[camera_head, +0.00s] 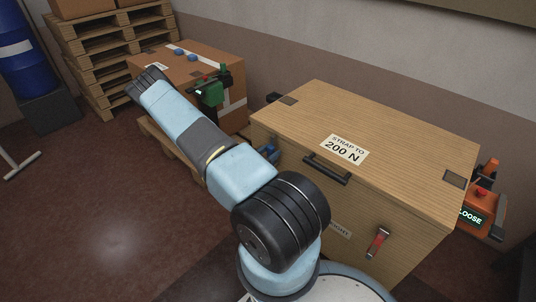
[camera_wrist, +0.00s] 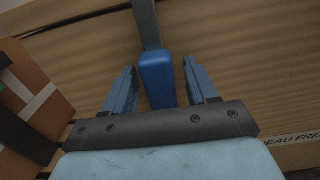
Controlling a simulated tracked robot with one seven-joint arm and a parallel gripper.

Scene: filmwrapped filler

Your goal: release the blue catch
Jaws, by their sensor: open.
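The blue catch (camera_wrist: 157,75) shows in the wrist view as a blue tab on a grey strip against the wooden crate (camera_wrist: 235,60). My gripper (camera_wrist: 160,70) is open, with one finger on each side of the blue tab. Gaps show between the tab and both fingers, so it is not gripped. In the head view the crate (camera_head: 390,120) has a black handle and a label reading "STRAP TO 200 N". A small blue part shows at its left side, mostly behind my arm; I cannot tell whether it is the catch or my gripper.
A red catch (camera_head: 377,242) is on the crate's front. An orange device (camera_head: 480,208) at right reads "LOOSE". A cardboard box (camera_head: 205,62) with a green device (camera_head: 211,92) stands behind left, near stacked pallets (camera_head: 105,45) and a blue drum (camera_head: 25,50).

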